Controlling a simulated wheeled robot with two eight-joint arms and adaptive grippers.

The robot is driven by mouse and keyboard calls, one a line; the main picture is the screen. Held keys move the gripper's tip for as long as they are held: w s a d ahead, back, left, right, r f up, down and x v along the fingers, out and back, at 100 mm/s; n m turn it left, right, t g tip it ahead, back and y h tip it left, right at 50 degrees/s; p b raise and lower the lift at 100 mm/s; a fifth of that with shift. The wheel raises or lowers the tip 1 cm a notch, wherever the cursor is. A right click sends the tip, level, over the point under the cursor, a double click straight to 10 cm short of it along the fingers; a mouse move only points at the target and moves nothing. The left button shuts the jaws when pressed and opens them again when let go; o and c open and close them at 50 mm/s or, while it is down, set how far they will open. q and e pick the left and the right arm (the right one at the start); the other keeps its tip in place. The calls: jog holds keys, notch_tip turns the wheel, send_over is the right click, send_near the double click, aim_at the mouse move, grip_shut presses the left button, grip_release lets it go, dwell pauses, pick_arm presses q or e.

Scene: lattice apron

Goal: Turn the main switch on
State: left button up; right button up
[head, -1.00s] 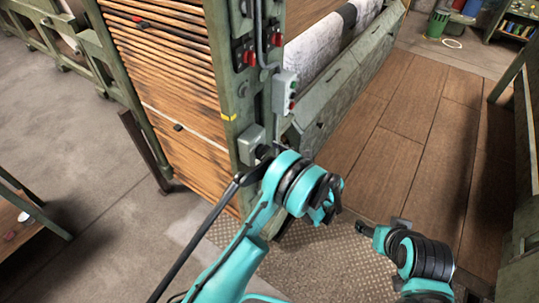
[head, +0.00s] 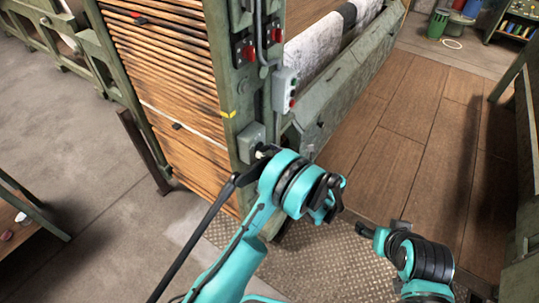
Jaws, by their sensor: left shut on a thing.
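The main switch seems to be the grey box (head: 251,143) low on the green machine post, below a yellow mark. A small pale piece, seemingly its handle (head: 261,152), shows at its lower right. My left gripper (head: 266,154), dark and small in view, is at this handle and shut on it. The teal wrist and dark joints stand in front, so the fingertips and much of the handle are hidden. I cannot tell the handle's exact angle.
Above are red-button boxes (head: 244,53) and a grey button box (head: 285,90) on the post. A stack of wooden slats (head: 170,80) is left of it. A wooden walkway (head: 400,130) lies clear to the right. A green bin (head: 437,23) stands far back.

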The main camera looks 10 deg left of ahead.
pick_arm(q)
jog(key=m+b, duration=0.1)
jog(key=m, duration=0.2)
jog(key=shift+f+m, duration=0.1)
jog(key=shift+m, duration=0.3)
jog(key=m, duration=0.2)
jog(key=shift+w+m+b, duration=0.1)
jog(key=shift+m+b, duration=0.3)
jog(key=m, duration=0.3)
jog(key=shift+m, duration=2)
